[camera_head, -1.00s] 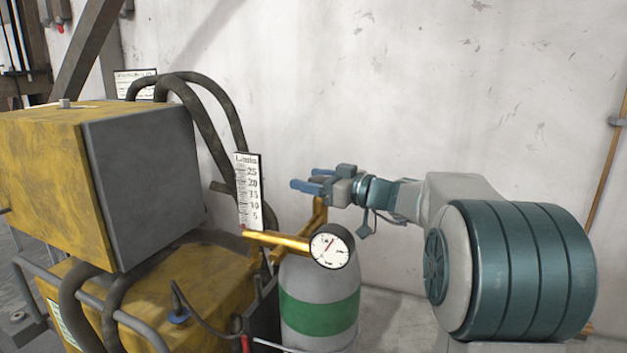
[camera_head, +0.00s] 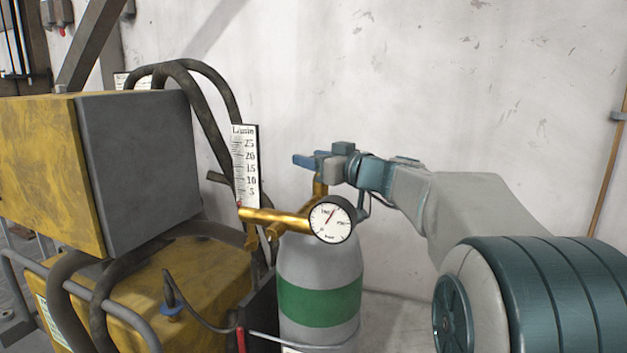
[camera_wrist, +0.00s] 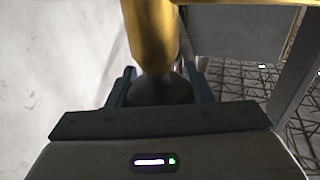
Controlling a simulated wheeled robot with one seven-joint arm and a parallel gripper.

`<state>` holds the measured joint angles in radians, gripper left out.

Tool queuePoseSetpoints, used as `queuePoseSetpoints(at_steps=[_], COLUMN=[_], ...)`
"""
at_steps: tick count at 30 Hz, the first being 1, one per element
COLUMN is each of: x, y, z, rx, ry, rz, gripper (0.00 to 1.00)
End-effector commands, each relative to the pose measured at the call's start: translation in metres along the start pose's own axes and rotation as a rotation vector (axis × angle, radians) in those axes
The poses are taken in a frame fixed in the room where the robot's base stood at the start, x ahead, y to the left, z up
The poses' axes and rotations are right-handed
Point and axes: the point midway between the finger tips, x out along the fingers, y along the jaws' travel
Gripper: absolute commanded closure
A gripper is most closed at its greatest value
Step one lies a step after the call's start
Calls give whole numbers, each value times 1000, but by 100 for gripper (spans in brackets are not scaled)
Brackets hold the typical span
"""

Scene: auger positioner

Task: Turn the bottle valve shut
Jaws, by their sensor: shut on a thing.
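The grey gas bottle (camera_head: 318,265) with a green band stands upright beside the yellow machine. A brass fitting (camera_head: 275,219) on its top carries a round pressure gauge (camera_head: 332,220), whose needle points up and to the right. My gripper (camera_head: 305,161) is at the top of the brass valve stem, above and behind the gauge. In the wrist view, my gripper (camera_wrist: 160,85) has its two fingers on either side of a dark round knob (camera_wrist: 160,91) below the brass body (camera_wrist: 152,35). It is shut on this knob, which is mostly hidden in the head view.
A flow scale (camera_head: 245,165) marked in L/min stands left of the gripper. The yellow and grey machine box (camera_head: 140,170) and dark hoses (camera_head: 205,95) fill the left side. A pale wall (camera_head: 450,80) is close behind. Open air lies above the gripper.

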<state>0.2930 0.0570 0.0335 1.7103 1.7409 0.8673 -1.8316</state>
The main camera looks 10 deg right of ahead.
Motion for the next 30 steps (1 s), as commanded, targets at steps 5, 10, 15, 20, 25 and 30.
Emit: queuePoseSetpoints(at_steps=[5, 10, 15, 20, 25, 30], x=[0, 0, -1, 0, -1, -1], y=[0, 2, 4, 5, 6, 6], z=[6, 5, 3, 2, 1, 0], rx=[-4, -2, -2, -1, 0, 0], ry=[3, 2, 1, 0, -1, -2], rz=[92, 173, 242, 287, 314, 324], gripper=[76, 76, 76, 76, 76, 76])
